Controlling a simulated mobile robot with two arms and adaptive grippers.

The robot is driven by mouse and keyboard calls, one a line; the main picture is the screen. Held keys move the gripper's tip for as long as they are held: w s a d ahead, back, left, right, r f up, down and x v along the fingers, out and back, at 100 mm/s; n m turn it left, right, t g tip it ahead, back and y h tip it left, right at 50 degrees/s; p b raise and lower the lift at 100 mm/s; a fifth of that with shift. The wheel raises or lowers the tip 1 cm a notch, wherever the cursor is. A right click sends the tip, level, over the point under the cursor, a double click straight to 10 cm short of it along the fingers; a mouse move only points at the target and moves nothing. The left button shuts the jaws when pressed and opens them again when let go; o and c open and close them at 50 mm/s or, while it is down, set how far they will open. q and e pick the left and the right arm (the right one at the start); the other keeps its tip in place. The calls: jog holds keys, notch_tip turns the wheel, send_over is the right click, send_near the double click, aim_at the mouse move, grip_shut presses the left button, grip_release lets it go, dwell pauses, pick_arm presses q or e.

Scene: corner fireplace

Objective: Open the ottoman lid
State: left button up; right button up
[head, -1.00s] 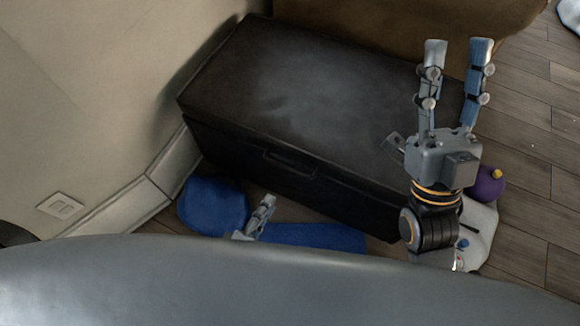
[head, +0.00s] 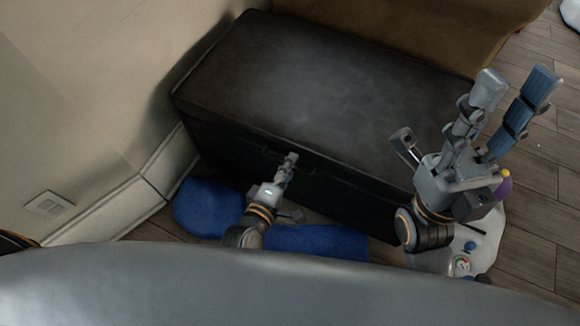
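The dark ottoman (head: 300,85) stands against the wall with its lid lying closed. A recessed handle (head: 300,164) shows in the middle of its front side. My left gripper (head: 289,160) is at the front of the ottoman, its fingertips at or just in front of the handle. The fingers are seen nearly edge-on and look close together, so their opening is unclear. My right gripper (head: 514,84) is raised near the ottoman's right end, with its fingers spread and nothing between them.
Blue items (head: 208,208) lie on the floor before the ottoman. A brown piece of furniture (head: 400,30) stands behind. Wooden floor (head: 545,150) is open at the right.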

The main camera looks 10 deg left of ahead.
pick_arm(q)
jog(key=shift+w, duration=0.25)
grip_shut()
